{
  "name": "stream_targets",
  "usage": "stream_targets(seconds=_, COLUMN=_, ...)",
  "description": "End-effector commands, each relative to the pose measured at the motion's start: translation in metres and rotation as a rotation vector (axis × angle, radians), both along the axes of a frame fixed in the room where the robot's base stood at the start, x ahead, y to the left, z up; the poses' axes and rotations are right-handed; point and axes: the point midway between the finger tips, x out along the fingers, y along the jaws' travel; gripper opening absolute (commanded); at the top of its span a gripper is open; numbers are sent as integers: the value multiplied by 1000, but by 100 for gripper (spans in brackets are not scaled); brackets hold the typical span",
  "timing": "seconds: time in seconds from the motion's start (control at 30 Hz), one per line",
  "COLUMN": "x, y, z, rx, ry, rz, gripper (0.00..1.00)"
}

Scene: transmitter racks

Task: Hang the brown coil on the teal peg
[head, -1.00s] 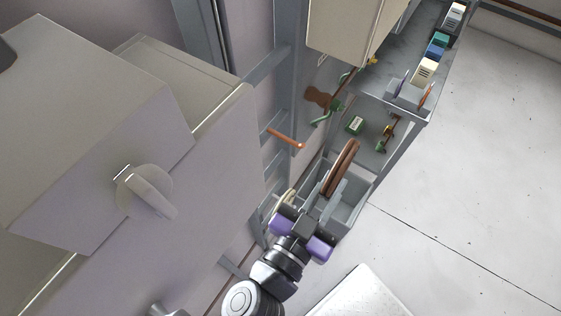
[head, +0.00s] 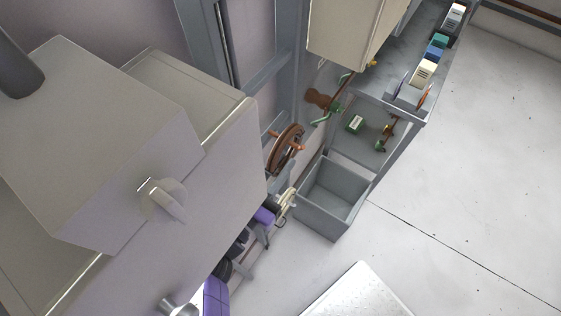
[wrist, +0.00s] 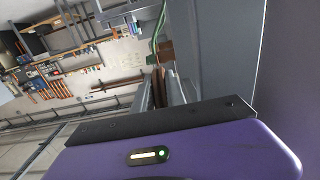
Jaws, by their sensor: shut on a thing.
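The brown coil (head: 290,150) is a ring seen at a slant, near the wall frame. A green-teal peg (head: 322,121) sticks out farther right, beside a brown piece. In the wrist view my gripper (wrist: 162,94) is shut on the coil (wrist: 158,82), seen edge-on between the fingers.
The large grey cabinet (head: 150,130) with a knob stands close on the left. An open grey bin (head: 330,205) stands below the pegs. A shelf (head: 385,75) with small boxes is beyond it. Free floor (head: 470,180) lies at the right.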

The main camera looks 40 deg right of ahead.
Motion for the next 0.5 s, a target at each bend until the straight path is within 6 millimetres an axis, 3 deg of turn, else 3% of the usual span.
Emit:
stream_targets(seconds=0.37, x=0, y=0, z=-5, rx=0, ry=-1, rz=0, gripper=0)
stream_targets(seconds=0.4, x=0, y=0, z=-4, rx=1, ry=-1, rz=0, gripper=22)
stream_targets(seconds=0.5, x=0, y=0, z=-4, rx=1, ry=-1, rz=0, gripper=38)
